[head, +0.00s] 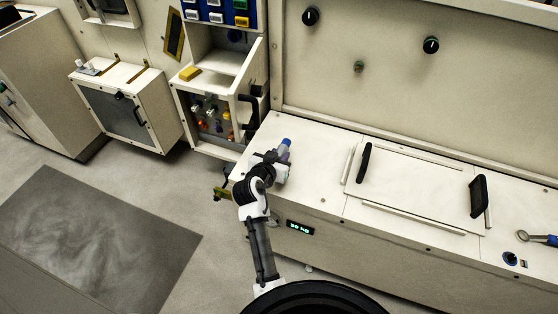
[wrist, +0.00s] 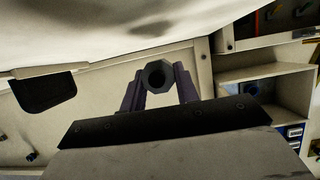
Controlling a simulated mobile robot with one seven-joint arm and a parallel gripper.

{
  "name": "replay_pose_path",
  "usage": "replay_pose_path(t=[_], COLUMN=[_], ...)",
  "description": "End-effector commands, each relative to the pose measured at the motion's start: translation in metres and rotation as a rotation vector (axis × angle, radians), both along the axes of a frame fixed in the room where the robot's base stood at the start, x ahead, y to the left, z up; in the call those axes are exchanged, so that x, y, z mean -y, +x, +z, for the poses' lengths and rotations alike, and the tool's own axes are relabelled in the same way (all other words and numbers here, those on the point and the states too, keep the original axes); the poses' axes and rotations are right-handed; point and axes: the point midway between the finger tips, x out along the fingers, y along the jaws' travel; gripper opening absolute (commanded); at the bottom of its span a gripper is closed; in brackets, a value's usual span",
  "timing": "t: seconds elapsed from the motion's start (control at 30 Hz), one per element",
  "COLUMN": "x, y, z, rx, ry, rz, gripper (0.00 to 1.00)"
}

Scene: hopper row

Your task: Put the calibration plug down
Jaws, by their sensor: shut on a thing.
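My gripper (head: 279,156) is over the left end of the long cream bench (head: 318,150) in the head view. It is shut on the calibration plug (head: 286,143), whose blue end sticks out past the fingers.
A lidded panel with two black handles (head: 364,163) (head: 478,196) lies right of my gripper. A lit display (head: 300,228) is on the bench front. An open shelf unit (head: 217,85) with a yellow block (head: 190,73) stands behind left. Bare bench top surrounds my gripper.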

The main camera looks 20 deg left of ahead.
Motion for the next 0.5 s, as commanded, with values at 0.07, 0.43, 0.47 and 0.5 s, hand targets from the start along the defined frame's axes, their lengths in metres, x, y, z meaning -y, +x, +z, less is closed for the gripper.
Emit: replay_pose_path(t=[0.07, 0.43, 0.47, 0.5], x=[-0.001, 0.000, 0.000, 0.000], y=[-0.001, 0.004, 0.004, 0.004], z=[-0.013, -0.032, -0.032, -0.032], rx=[-0.004, -0.001, -0.001, -0.001], ry=[-0.004, -0.001, -0.001, -0.001], rz=[0.002, 0.000, 0.000, 0.000], gripper=[0.03, 0.03, 0.03, 0.03])
